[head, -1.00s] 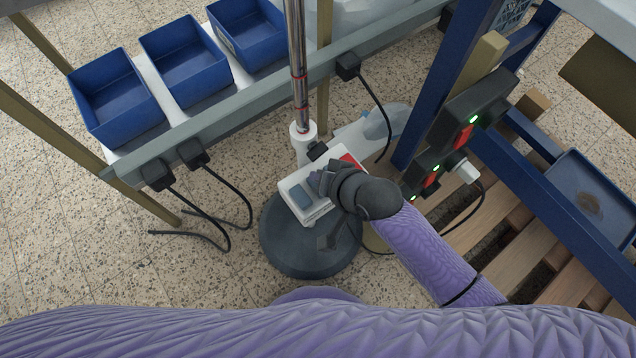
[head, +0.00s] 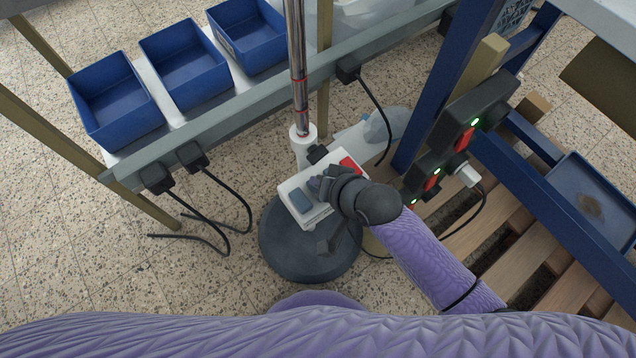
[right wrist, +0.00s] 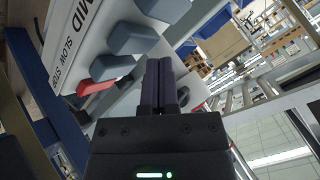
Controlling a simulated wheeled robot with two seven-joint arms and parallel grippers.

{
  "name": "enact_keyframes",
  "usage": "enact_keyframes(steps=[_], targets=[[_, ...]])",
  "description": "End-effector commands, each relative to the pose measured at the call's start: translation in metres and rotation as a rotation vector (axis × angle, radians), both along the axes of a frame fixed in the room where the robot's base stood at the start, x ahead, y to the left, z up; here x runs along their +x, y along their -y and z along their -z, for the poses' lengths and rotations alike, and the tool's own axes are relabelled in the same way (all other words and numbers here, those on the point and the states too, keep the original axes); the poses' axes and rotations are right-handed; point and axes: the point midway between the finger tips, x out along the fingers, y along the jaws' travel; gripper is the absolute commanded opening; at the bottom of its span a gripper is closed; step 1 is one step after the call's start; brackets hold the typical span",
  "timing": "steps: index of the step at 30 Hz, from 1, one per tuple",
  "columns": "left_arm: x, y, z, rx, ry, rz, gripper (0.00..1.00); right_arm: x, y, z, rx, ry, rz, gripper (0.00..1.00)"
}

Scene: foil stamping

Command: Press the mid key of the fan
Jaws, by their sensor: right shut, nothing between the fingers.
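The fan's white control box (head: 325,207) sits on its pole in the head view, with a blue-grey key at its left end and a red key (head: 350,164) at its right. The right wrist view shows a row of keys: the red key by STOP (right wrist: 97,86), a grey key by SLOW (right wrist: 112,67), the grey mid key (right wrist: 130,38) by MID, and another grey key above. My right gripper (head: 317,185) is shut and empty over the box; its fingertips (right wrist: 159,62) show close beside the mid key. I cannot tell whether they touch. My left gripper is out of view.
The fan's round dark base (head: 290,250) stands on the speckled floor. Blue bins (head: 115,100) line a shelf at left, with black plugs and cables below. A blue frame with power strips (head: 470,110) and a wooden pallet (head: 500,210) are at right.

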Motion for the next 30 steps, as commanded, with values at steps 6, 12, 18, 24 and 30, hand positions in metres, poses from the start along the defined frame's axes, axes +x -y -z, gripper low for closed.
enact_keyframes(steps=[6,12,18,24,30], targets=[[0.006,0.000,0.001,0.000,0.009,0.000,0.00,0.000,0.000,0.000,0.000,0.000,0.000,0.00],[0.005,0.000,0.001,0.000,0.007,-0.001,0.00,0.000,0.000,0.000,0.000,0.000,0.000,0.00],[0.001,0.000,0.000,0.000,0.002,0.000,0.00,0.000,0.000,0.000,0.000,0.000,0.000,0.00],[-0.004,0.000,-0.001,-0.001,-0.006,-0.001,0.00,0.000,0.000,0.000,0.000,0.000,0.000,0.00],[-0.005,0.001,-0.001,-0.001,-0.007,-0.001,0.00,0.000,0.000,0.000,0.000,0.000,0.000,0.00]])
